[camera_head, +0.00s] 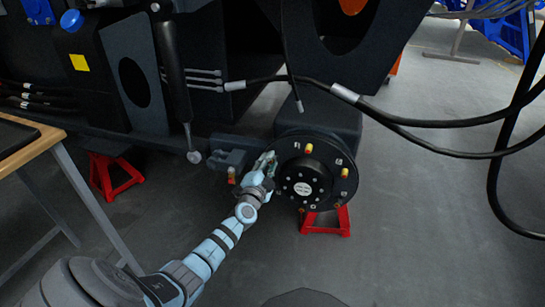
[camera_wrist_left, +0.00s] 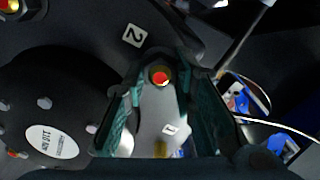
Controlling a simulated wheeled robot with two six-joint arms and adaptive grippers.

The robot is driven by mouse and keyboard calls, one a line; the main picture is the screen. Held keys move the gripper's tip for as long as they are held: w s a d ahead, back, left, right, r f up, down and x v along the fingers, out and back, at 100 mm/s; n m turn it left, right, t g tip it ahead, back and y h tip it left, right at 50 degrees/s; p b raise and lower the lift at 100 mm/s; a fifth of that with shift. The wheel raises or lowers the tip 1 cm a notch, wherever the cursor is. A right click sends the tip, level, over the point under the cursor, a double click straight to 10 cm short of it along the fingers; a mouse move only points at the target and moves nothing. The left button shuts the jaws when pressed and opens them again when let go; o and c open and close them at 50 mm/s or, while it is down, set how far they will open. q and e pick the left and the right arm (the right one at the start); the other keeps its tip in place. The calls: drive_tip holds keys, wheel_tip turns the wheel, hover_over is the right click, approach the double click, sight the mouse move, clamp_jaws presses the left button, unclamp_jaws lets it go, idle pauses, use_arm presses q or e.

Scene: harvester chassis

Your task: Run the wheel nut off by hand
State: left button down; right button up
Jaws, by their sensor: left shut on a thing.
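The round black wheel hub (camera_head: 303,190) has a pale centre label and a ring of studs. Red-and-yellow wheel nuts (camera_head: 309,148) show at its top and at its right (camera_head: 344,172). My left gripper (camera_head: 268,160) reaches the hub's upper left edge, its fingers hiding what is there. In the left wrist view, the left gripper's two teal fingers (camera_wrist_left: 162,100) are shut on a wheel nut (camera_wrist_left: 160,78) with a red end, by the plate marked 1. The hub's centre (camera_wrist_left: 52,142) and a label 2 also show there. My right gripper is not in view.
A red stand (camera_head: 326,222) is under the hub, another (camera_head: 115,172) under the chassis at left. Black hoses (camera_head: 420,123) loop across the right. A wooden-edged table (camera_head: 30,145) stands at far left.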

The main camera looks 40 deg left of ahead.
use_arm(q)
drive_tip(key=n, duration=1.8)
drive_tip(key=shift+s+d+f, duration=0.1)
drive_tip(key=shift+s+f, duration=0.05)
drive_tip(key=shift+f, duration=0.1)
drive_tip(key=n, duration=0.7)
drive_tip(key=c, duration=1.2)
unclamp_jaws()
drive_tip(key=shift+s+r, duration=0.1)
drive_tip(key=shift+r, duration=0.05)
drive_tip(key=shift+c, duration=0.2)
drive_tip(key=shift+c, duration=1.1)
